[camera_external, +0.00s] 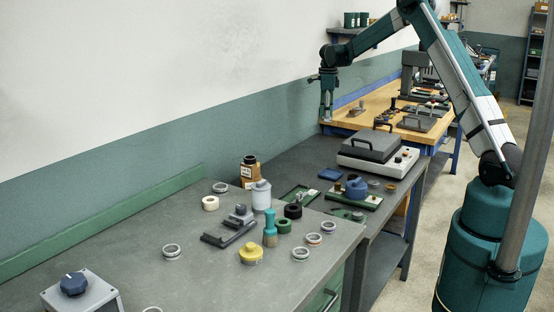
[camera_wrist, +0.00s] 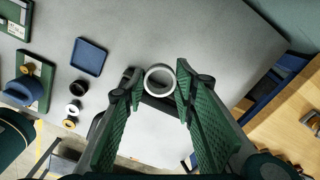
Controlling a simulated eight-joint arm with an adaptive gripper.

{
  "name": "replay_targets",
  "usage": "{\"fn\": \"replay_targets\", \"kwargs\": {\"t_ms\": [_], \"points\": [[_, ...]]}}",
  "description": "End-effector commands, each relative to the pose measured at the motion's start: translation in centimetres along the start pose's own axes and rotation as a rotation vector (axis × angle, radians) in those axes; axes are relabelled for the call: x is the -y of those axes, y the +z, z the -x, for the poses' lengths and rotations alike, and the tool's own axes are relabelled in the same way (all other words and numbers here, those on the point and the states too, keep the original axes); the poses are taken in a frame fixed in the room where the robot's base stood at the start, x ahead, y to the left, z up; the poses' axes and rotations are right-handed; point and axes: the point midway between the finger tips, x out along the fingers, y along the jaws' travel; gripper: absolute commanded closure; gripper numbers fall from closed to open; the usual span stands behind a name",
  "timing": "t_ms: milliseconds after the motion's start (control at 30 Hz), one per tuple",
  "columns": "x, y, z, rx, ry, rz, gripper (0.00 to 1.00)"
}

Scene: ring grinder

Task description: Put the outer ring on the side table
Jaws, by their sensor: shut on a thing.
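My gripper (camera_external: 326,117) hangs pointing down over the far end of the second grey table, near the wall and the wooden bench. In the wrist view my gripper (camera_wrist: 160,84) has its green ridged fingers closed on the two sides of a pale metal ring (camera_wrist: 147,79). The ring is held at the fingertips and the grey surface lies below it. In the outside view the held ring is too small to make out clearly. The grey table (camera_external: 305,155) is bare under the gripper. I cannot tell the exact gap between ring and table.
A grey and white boxy device (camera_external: 378,152) stands right of the gripper. A blue tray (camera_wrist: 88,57) and green boards with small parts lie nearby. The wooden bench (camera_external: 352,118) adjoins behind. Several loose rings, a yellow pot (camera_external: 251,254) and bottles stand on the front table.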

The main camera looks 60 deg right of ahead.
Motion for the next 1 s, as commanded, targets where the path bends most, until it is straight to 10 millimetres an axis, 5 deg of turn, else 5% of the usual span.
{"fn": "replay_targets", "kwargs": {"t_ms": [400,1000], "points": [[0.0,-0.1,-8.0,0.0,0.0,0.0,0.87],[0.0,-0.1,-9.4,0.0,0.0,0.0,0.87]]}}
